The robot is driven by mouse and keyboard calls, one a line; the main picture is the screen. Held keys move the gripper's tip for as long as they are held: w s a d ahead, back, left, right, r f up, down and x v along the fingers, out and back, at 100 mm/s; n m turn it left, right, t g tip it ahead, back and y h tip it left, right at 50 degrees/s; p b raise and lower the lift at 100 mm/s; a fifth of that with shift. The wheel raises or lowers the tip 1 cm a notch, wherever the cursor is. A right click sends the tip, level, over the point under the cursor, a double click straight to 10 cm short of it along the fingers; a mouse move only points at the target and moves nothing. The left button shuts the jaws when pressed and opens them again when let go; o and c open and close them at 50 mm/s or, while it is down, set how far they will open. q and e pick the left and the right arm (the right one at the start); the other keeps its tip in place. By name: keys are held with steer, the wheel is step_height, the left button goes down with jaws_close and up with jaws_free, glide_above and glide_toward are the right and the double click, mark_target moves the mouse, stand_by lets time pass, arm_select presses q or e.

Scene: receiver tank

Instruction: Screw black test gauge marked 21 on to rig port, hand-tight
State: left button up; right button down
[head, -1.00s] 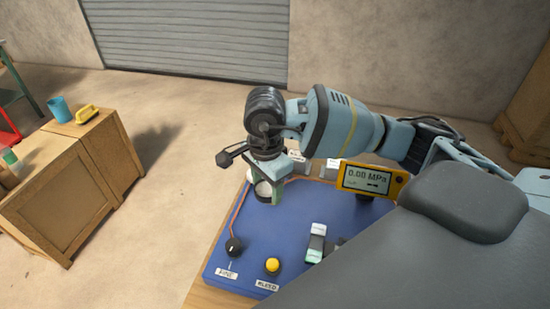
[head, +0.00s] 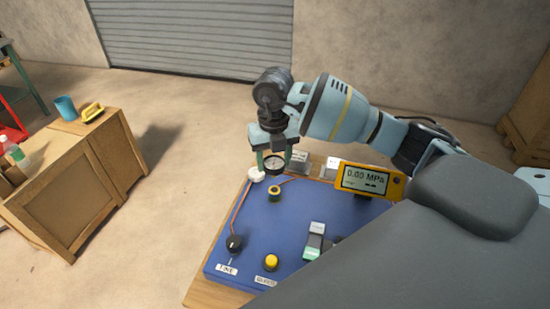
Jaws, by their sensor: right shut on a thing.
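A small gauge with a black rim and pale dial (head: 274,165) is held in my right gripper (head: 273,161), whose two green fingers are shut on its sides. Its marking is too small to read. The gauge is over the back left part of the blue rig panel (head: 310,212). A brass-coloured round port (head: 274,193) stands up from the panel just in front of the gauge, and the two look apart. My left gripper is not in view.
A white round piece (head: 256,174) is beside my gripper's left finger. The panel bears a black knob (head: 234,243), a yellow knob (head: 270,262), a green-and-white block (head: 314,240) and a yellow display (head: 369,180) reading 0.00 MPa. Small pale blocks (head: 299,162) stand behind.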

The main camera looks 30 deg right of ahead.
mark_target(274, 162)
steer(key=shift+d+m, duration=0.1)
steer(key=shift+m, duration=0.3)
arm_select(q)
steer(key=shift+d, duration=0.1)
